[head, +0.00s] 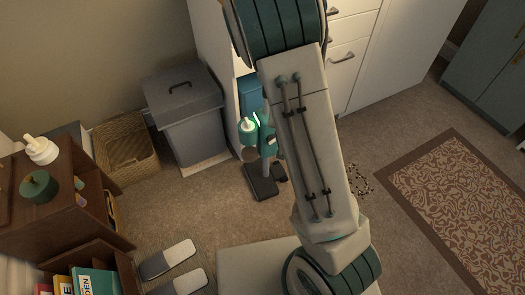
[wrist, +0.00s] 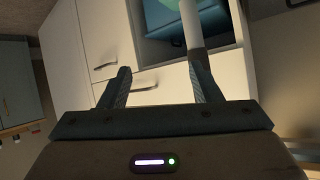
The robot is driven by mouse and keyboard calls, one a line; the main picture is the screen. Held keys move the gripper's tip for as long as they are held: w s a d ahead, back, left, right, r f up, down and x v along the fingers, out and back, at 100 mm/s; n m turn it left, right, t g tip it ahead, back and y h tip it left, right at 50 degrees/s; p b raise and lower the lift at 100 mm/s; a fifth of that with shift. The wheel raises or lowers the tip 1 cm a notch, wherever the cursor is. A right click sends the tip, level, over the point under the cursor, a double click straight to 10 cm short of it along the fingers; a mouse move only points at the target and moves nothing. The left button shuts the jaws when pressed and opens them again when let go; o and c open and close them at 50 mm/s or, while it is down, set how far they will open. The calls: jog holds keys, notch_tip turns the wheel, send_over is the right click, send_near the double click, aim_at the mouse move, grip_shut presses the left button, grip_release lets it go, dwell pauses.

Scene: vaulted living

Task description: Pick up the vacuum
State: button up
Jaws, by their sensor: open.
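The vacuum (head: 262,181) appears to be the upright stick device in the head view, with a dark flat floor head and a thin pole. Its upper part is teal and white with a green glow, beside my arm, which may hide some of it. In the wrist view my gripper (wrist: 162,82) is open, its two dark fingers spread apart. A pale tube with a grey lower end (wrist: 193,28), probably part of the vacuum, shows beyond the fingertips, near the right finger. Nothing is held. My arm hides the gripper in the head view.
A white drawer cabinet (head: 352,62) stands behind the vacuum. A grey lidded bin (head: 186,112) and wicker basket (head: 127,150) are to the left. Slippers (head: 167,260) lie near a brown shelf (head: 63,205). Dark bits (head: 362,180) and a patterned rug (head: 465,205) are right.

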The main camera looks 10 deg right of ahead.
jog(key=w+a+n+t+y+b, duration=0.1)
jog(key=w+t+b, duration=0.1)
jog(key=w+b, duration=0.1)
jog(key=w+a+f+n+t+y+b, duration=0.1)
jog(key=w+n+t+b, duration=0.1)
jog(key=w+b, duration=0.2)
jog(key=w+a+n+t+y+b, duration=0.1)
jog(key=w+t+b, duration=0.1)
jog(key=w, duration=0.4)
jog(key=shift+w+a+f+b, duration=0.15)
jog(key=shift+w+a+b, duration=0.1)
jog(key=shift+b, duration=0.5)
jog(key=shift+w, duration=0.5)
jog(key=c, duration=1.1)
jog(key=shift+r, duration=0.25)
